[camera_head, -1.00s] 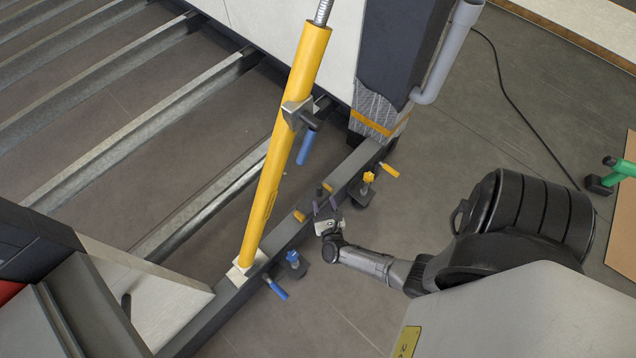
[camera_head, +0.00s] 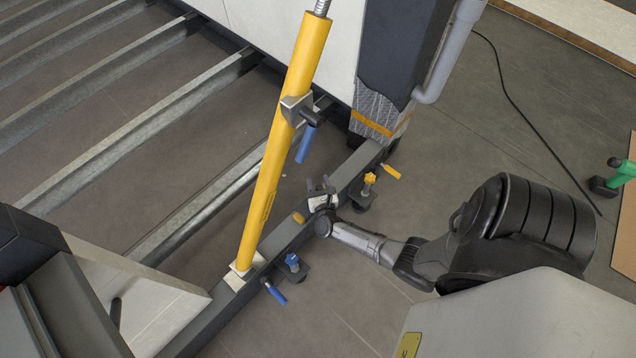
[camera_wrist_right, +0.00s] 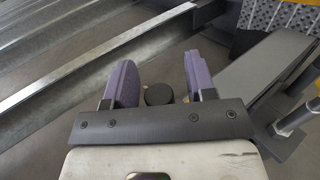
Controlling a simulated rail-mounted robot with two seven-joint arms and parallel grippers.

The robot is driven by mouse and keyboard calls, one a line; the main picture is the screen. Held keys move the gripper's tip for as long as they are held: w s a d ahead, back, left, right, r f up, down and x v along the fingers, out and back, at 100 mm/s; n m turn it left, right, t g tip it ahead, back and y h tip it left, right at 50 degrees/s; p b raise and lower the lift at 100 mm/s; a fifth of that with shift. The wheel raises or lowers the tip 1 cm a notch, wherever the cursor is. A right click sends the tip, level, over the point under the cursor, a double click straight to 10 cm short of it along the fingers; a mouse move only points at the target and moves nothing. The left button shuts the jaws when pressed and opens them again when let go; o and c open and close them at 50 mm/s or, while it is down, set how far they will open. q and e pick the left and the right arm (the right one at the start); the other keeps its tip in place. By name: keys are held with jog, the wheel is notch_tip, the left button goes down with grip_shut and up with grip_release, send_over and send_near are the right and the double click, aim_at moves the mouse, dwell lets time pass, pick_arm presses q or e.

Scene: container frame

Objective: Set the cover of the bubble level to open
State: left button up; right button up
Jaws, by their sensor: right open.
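A small yellow piece (camera_head: 299,217) shows on the beam just left of the gripper and may be one end of the level. The gripper hides the rest there, so I cannot tell how the cover stands. My left gripper is not in view.
The yellow post (camera_head: 270,165) with a blue handle (camera_head: 306,146) rises from the dark beam (camera_head: 232,300). A yellow-knobbed clamp (camera_head: 368,180) and a blue-knobbed clamp (camera_head: 292,262) sit along the beam's near side. Galvanised rails (camera_head: 140,135) lie at left.

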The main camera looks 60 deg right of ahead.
jog(key=shift+c, duration=0.5)
grip_shut()
